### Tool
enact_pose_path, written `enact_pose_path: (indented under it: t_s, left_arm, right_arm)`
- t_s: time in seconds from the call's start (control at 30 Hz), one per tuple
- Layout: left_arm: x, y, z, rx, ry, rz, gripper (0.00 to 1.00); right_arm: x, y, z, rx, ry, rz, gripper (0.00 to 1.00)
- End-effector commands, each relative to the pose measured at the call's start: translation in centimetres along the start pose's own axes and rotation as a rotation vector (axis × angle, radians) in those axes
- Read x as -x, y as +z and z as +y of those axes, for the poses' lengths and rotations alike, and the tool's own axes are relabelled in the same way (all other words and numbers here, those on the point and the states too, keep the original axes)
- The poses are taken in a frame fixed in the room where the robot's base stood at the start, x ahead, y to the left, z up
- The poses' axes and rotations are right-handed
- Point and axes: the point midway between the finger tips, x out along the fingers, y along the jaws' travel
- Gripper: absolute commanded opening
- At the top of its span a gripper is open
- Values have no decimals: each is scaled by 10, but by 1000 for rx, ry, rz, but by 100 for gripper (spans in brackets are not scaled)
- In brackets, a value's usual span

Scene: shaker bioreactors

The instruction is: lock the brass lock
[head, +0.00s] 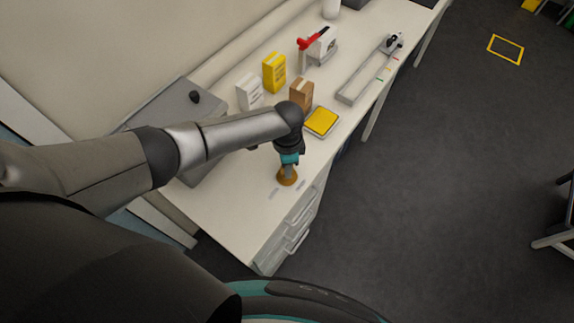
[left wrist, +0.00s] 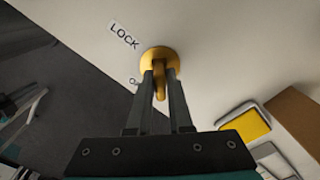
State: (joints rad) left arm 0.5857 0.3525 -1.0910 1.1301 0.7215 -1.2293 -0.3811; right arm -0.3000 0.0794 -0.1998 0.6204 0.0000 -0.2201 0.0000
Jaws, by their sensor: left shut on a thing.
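The brass lock (head: 288,178) is a round golden piece on the white bench top near its front edge. In the left wrist view the brass lock (left wrist: 158,56) shows as a golden disc with a narrow raised handle running toward my gripper. My left gripper (head: 288,168) reaches down onto it from above. In the left wrist view the fingers of my left gripper (left wrist: 160,85) stand on both sides of the handle and are shut on it. My right gripper is not in view.
A yellow pad in a tray (head: 321,121), a brown box (head: 301,93), a yellow box (head: 274,72) and a white box (head: 249,92) stand behind the lock. A grey case (head: 170,106) is at the left. A long tray (head: 364,78) lies farther along. Drawers (head: 298,222) are below.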

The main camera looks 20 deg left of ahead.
Motion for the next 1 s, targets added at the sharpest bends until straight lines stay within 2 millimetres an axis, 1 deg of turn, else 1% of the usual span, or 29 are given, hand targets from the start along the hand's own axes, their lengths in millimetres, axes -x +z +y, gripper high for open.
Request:
enact_pose_path:
  t_s: [0.03, 0.17, 0.43, 0.57, 0.87, 0.97, 1.0]
  left_arm:
    - [-5, 4, 4, 0, 9, -10, 0]
    - [-3, 4, 5, 54, 10, -10, 0]
    - [-2, 3, 5, 301, 9, -10, 0]
    - [-4, 4, 5, 397, 7, -10, 0]
    - [-5, 4, 4, 420, 7, -11, 0]
    - [-5, 3, 5, 465, 8, -10, 0]
    - [-5, 3, 5, 505, 8, -11, 0]
  right_arm:
    - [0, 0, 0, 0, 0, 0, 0]
    - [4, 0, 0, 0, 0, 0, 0]
    - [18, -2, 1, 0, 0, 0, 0]
    - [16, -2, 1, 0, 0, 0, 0]
    - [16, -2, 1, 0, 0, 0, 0]
    - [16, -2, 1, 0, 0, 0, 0]
    - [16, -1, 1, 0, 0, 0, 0]
